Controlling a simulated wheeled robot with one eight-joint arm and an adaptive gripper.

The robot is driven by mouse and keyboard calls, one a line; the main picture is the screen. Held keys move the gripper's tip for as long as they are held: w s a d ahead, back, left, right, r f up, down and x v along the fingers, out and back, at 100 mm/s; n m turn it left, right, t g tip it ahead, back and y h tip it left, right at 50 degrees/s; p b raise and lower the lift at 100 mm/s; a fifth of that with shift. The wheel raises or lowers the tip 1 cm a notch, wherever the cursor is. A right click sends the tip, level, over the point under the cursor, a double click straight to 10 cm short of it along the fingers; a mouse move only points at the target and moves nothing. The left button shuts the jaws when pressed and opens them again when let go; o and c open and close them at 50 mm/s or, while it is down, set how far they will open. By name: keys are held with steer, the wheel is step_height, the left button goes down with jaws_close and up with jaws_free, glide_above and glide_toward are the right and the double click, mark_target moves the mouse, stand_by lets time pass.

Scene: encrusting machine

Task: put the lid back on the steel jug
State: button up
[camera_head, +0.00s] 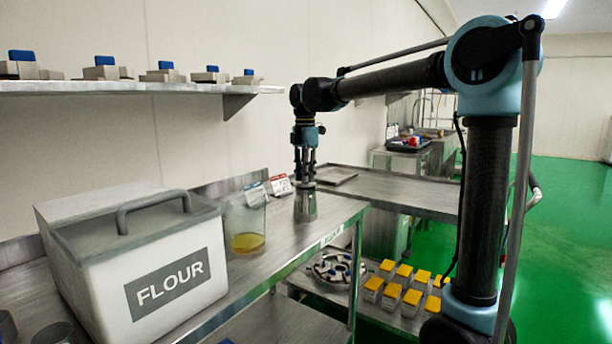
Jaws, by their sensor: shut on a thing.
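The steel jug (305,207) is a small shiny metal vessel standing upright on the steel table near its front edge. My gripper (305,178) points straight down right above it, with its fingers shut on the lid (304,184), a thin grey disc. The lid is at the height of the jug's top. At this size I cannot tell whether it touches the rim or hovers just over it. The fingers hide part of the lid.
A clear container with yellow contents (247,242) stands left of the jug, with small sign cards (279,186) behind. A large white flour bin (140,255) fills the left. A flat tray (335,178) lies behind right. Yellow-lidded containers (403,272) stand on a lower shelf.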

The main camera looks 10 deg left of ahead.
steer(key=shift+f, duration=0.1)
stand_by(0.7)
steer(key=o, duration=1)
steer(key=o, duration=0.5)
steer(key=shift+r, duration=3.5)
